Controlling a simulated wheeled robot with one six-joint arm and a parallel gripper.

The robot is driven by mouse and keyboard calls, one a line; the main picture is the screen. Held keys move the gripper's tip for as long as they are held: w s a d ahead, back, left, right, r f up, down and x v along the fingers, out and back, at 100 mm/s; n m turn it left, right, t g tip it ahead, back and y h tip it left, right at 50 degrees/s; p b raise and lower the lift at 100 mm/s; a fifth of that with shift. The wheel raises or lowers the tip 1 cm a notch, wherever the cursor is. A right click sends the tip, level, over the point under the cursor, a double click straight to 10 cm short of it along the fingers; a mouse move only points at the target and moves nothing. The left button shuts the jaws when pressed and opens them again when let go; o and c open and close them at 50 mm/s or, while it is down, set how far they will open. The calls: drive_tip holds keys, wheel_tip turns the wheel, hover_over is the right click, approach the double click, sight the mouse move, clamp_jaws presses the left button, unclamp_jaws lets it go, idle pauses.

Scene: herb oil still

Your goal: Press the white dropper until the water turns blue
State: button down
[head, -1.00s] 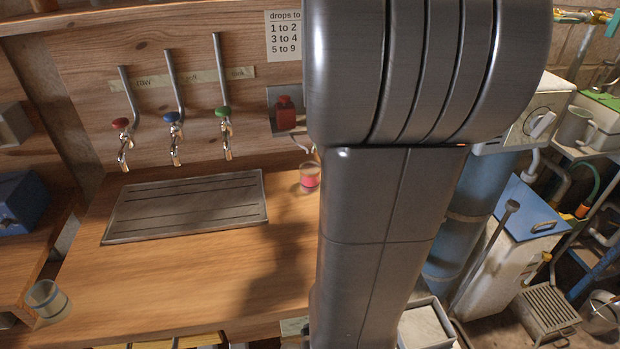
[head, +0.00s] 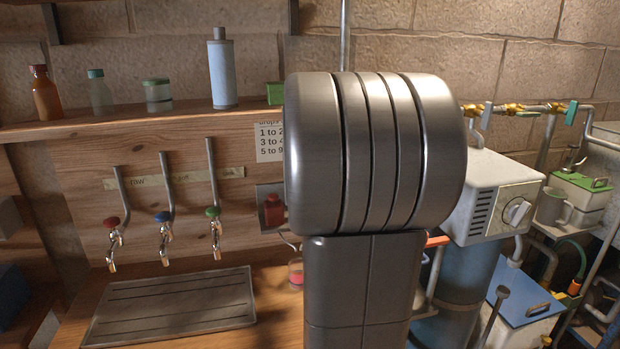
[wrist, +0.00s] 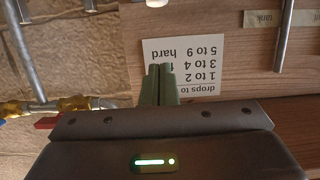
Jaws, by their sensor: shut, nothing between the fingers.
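I see no white dropper in either view; my arm covers part of the wall in the head view. A red dropper bottle (head: 274,211) sits in a metal wall holder left of my arm. Below it a glass with pink-red liquid (head: 296,272) is partly hidden by my arm. My gripper (wrist: 161,72) shows in the wrist view with its two green fingers together and empty. The fingers overlap the white drops card (wrist: 186,66) in that picture; whether they touch it I cannot tell. The card (head: 270,142) also shows in the head view.
Three taps with red (head: 111,222), blue (head: 162,217) and green (head: 213,212) knobs stand above a metal drain tray (head: 170,307). A shelf (head: 180,116) holds several bottles. A white box with a dial (head: 495,195) and brass pipework (head: 515,109) are at right.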

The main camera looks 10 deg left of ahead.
drive_tip(key=x, duration=1)
wheel_tip(320, 180, down, 3)
drive_tip(key=shift+s+r, duration=0.1)
drive_tip(key=shift+d+f, duration=0.1)
drive_tip(key=shift+f, duration=0.5)
drive_tip(key=shift+f+b, duration=0.1)
drive_tip(key=shift+b, duration=0.2)
